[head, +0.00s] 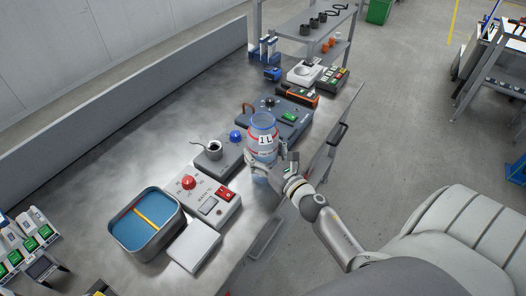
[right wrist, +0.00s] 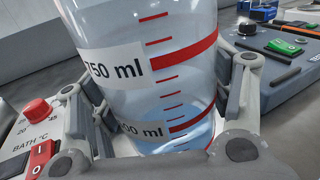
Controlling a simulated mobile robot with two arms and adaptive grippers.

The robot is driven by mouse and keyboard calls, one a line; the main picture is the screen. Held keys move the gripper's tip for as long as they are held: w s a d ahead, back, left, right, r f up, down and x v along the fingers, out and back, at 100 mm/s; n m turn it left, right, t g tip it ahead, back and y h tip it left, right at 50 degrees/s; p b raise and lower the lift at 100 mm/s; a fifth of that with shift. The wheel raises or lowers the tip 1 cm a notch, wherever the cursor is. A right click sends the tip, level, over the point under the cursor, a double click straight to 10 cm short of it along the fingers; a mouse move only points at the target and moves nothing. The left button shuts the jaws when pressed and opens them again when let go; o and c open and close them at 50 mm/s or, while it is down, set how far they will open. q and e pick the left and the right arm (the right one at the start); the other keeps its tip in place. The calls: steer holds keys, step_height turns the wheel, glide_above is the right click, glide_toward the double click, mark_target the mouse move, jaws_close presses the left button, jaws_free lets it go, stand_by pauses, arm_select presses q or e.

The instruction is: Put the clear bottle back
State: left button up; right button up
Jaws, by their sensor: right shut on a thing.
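In the right wrist view the bottle (right wrist: 150,60) stands between the two fingers of my right gripper (right wrist: 165,120), with "750 ml" readable and slightly tilted in the picture. Its base is hidden by the gripper, so I cannot tell whether it touches the bench. My left gripper is not in view.
A bath (head: 116,225) with blue liquid and a control box with a red knob (head: 188,182) stand at the front left. A grey unit with a small cup (head: 214,150) is left of the bottle. A dark device (head: 285,112) stands behind. Bare bench (head: 150,125) lies along the back left.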

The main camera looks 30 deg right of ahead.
steer(key=o, duration=1.5)
steer(key=shift+s, duration=0.1)
steer(key=s+b, duration=0.3)
steer(key=s, duration=0.9)
steer(key=shift+w+r, duration=0.1)
steer(key=shift+r, duration=0.05)
